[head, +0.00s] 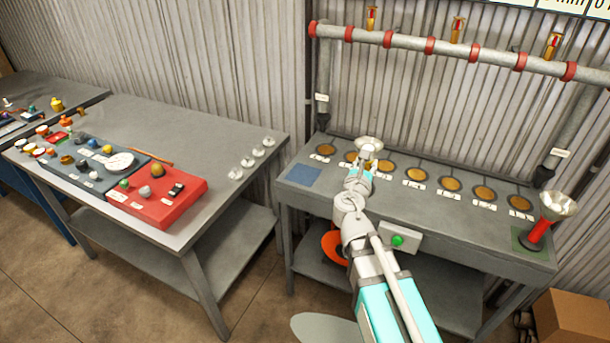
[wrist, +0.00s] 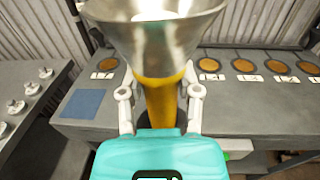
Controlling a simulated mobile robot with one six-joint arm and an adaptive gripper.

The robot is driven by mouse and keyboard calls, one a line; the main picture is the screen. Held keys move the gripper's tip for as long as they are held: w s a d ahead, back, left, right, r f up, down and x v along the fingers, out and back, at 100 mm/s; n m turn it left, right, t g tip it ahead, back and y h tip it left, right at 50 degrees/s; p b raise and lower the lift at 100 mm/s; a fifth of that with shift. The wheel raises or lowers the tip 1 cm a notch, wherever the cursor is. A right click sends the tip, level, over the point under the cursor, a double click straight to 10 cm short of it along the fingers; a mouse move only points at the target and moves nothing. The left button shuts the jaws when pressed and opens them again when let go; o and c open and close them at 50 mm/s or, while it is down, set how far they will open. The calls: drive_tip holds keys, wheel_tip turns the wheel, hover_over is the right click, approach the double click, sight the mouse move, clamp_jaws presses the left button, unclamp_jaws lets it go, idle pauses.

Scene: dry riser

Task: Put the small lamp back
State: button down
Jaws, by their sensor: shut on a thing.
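My gripper (wrist: 160,94) is shut on a lamp with a yellow body (wrist: 158,100) and a wide silver cone on top. The lamp is upright between the fingers. In the head view its cone (head: 369,144) shows above my gripper (head: 362,166), over the left part of the grey bench. A red lamp (head: 542,226) with a similar silver cone stands on a green square (head: 523,240) at the bench's right end. A blue square (head: 304,175) at the left end is bare. I cannot tell whether the held lamp's base touches the bench.
A row of round brown discs (head: 414,174) with white labels runs along the bench. A box with a green button (head: 398,240) is at its front edge. A pipe with red bands (head: 430,46) crosses behind. The left table (head: 200,140) holds trays of small items.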

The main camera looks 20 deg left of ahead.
drive_tip(key=w+a+n+y, duration=0.1)
drive_tip(key=w+a, duration=0.1)
drive_tip(key=a, duration=1.7)
drive_tip(key=shift+a+r+y, duration=0.15)
drive_tip(key=shift+a+y, duration=0.1)
drive_tip(key=shift+y, duration=0.05)
drive_tip(key=w+a+f+b, duration=0.4)
drive_tip(key=w+f+b, duration=0.4)
drive_tip(key=w, duration=0.4)
drive_tip(key=shift+w+a+f+b, duration=0.2)
drive_tip(key=shift+f+b, duration=0.2)
drive_tip(key=shift+f, duration=0.15)
drive_tip(key=shift+f, duration=0.1)
